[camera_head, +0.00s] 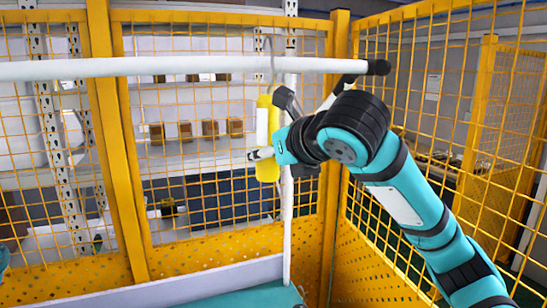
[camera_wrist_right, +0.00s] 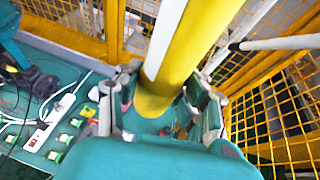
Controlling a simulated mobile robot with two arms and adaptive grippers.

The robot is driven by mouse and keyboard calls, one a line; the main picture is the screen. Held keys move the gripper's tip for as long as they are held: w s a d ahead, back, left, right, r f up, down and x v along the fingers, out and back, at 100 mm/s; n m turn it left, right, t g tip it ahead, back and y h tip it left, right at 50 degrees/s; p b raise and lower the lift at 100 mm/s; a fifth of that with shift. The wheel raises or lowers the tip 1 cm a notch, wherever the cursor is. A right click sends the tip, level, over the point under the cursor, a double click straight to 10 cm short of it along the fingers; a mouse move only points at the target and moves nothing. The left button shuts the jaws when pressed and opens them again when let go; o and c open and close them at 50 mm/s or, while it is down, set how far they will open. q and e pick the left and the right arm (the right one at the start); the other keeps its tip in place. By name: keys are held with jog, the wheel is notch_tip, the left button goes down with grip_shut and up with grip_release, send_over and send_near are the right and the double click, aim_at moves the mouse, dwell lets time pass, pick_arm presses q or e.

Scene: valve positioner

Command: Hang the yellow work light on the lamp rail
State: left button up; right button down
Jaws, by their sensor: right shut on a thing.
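The yellow work light (camera_head: 263,122) hangs upright at the rail, with a pale strip along its side. In the right wrist view the work light (camera_wrist_right: 200,45) runs between the fingers. My right gripper (camera_head: 268,155) is shut on its body; the fingers also show in the wrist view (camera_wrist_right: 163,105). A thin grey hook (camera_head: 270,48) rises from the light's top to the height of the white lamp rail (camera_head: 150,67). I cannot tell whether the hook rests on the rail or only overlaps it. My left gripper is not in view.
The rail ends in a black cap (camera_head: 378,67). A white upright post (camera_head: 287,225) stands close beside the light. Yellow mesh fencing (camera_head: 215,205) is behind. A power strip (camera_wrist_right: 42,132) with cables lies on the teal bench (camera_wrist_right: 70,75).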

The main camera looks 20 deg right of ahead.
jog(key=shift+w, duration=0.75)
jog(key=shift+w+f, duration=0.15)
jog(key=shift+f, duration=0.1)
jog(key=shift+f+b, duration=0.45)
jog(key=shift+f, duration=0.35)
jog(key=c, duration=0.7)
grip_release()
